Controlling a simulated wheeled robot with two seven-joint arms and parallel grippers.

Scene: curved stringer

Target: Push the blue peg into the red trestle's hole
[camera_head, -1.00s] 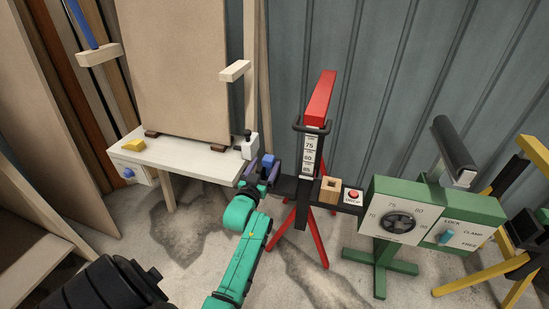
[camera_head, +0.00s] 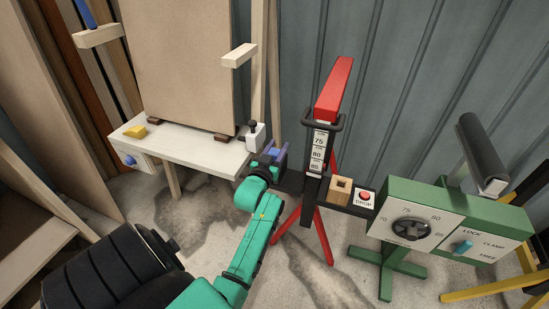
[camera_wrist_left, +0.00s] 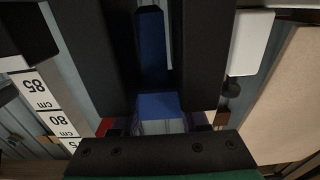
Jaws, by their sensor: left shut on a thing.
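The red trestle (camera_head: 334,88) stands at the centre, with a red top beam, red legs and a black post with a 75-80-85 scale (camera_head: 318,150). My left gripper (camera_head: 274,154) is just left of the post and shut on the blue peg (camera_head: 270,151). In the left wrist view the blue peg (camera_wrist_left: 153,50) lies between the two dark fingers, and the scale (camera_wrist_left: 45,105) is at left. The trestle's hole cannot be made out, and I cannot tell whether the peg touches the post. My right gripper is not in view.
A wooden block (camera_head: 340,191) with a square hole and a red DROP button (camera_head: 365,196) sit right of the post. A green control box (camera_head: 450,222) stands further right. A white bench (camera_head: 185,150) with a leaning board (camera_head: 180,65) is at left.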

